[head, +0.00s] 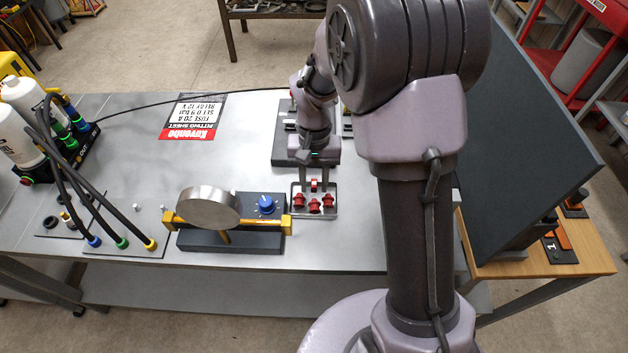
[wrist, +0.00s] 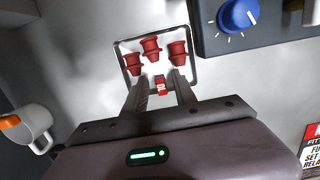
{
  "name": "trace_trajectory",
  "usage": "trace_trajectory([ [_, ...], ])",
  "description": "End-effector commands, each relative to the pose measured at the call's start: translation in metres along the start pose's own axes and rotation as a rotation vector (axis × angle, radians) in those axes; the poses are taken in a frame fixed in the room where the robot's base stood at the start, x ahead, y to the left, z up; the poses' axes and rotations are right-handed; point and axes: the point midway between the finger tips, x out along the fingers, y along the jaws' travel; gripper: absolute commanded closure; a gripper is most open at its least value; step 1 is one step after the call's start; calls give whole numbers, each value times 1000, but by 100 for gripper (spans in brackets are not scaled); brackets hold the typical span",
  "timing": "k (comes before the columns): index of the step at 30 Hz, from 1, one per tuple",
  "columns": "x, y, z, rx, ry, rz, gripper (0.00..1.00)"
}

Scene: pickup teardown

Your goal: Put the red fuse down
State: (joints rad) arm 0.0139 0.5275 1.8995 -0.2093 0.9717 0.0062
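The red fuse (wrist: 161,87) is a small block with a pale mark on top. It shows between my fingers at the near edge of a small tray (wrist: 123,58); in the head view the fuse (head: 316,185) is at the tray's far side. My gripper (wrist: 161,76) points down over the tray, with narrow gaps visible between its fingers and the fuse. In the head view my gripper (head: 317,182) partly hides the far rim. Whether the fuse rests fully on the tray floor is hard to tell.
Several red flanged plugs (head: 314,206) sit in the tray. A dark device with a blue knob (head: 266,205) and a round metal disc (head: 207,208) stand left of it. A fitting sheet (head: 194,117) lies farther back. Bench surface (head: 150,180) is clear between sheet and device.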

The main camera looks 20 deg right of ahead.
Motion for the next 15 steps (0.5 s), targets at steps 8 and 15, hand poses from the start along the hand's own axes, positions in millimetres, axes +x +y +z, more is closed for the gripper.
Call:
trace_trajectory([
  [8,-23,0,0,-1,4,-1,67],
  [15,-93,0,0,0,3,-1,67],
])
